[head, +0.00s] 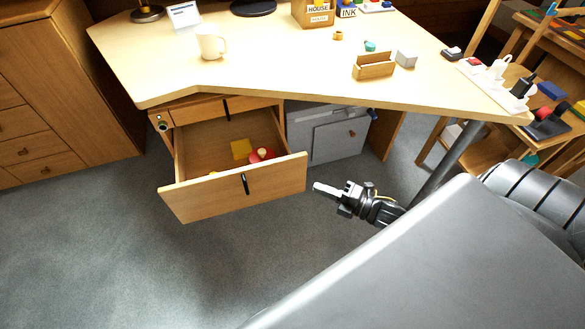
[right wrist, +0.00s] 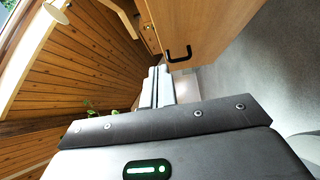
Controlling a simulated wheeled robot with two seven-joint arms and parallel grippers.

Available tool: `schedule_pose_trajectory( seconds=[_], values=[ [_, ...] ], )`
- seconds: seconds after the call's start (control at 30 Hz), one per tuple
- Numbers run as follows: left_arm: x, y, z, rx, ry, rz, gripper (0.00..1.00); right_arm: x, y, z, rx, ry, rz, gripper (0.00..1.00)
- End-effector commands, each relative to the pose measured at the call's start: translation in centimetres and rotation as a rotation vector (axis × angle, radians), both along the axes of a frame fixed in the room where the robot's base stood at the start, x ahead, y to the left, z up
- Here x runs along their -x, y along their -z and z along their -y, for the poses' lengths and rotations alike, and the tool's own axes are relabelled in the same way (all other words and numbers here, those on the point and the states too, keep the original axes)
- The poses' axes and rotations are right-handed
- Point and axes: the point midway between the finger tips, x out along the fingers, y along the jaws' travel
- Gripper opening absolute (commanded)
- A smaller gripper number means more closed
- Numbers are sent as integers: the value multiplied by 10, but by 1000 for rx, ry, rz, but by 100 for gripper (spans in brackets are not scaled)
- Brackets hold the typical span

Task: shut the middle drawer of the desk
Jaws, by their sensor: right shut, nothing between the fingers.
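The middle drawer (head: 235,192) of the desk is pulled well out, below a closed upper drawer (head: 203,114). Its wooden front has a black bar handle (head: 244,184). Inside lie a yellow item (head: 241,150) and a red item (head: 262,155). My right gripper (head: 316,187) is shut and empty, just right of the drawer front's right end, apart from it in the head view. In the right wrist view, my closed fingers (right wrist: 158,86) point toward the wooden front (right wrist: 205,25) with its black handle (right wrist: 179,54). My left gripper is not in view.
The desk top (head: 290,75) overhangs the drawers and carries a mug (head: 211,42) and a letter holder (head: 374,66). A grey cabinet (head: 325,135) stands under the desk, right of the drawers. A slanted desk leg (head: 449,163) stands right of my gripper. The carpet in front is clear.

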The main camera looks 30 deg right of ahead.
Motion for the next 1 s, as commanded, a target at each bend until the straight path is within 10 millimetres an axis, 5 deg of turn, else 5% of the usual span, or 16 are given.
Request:
schedule_pose_trajectory(
  seconds=[0.4,0.5,1.0],
  values=[
    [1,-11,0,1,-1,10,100,-74,-1,-43,-3,1,4,0],
    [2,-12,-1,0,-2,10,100,-89,0,-39,2,2,3,0],
    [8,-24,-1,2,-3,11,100,-112,0,-33,-2,1,-1,0]
  ],
)
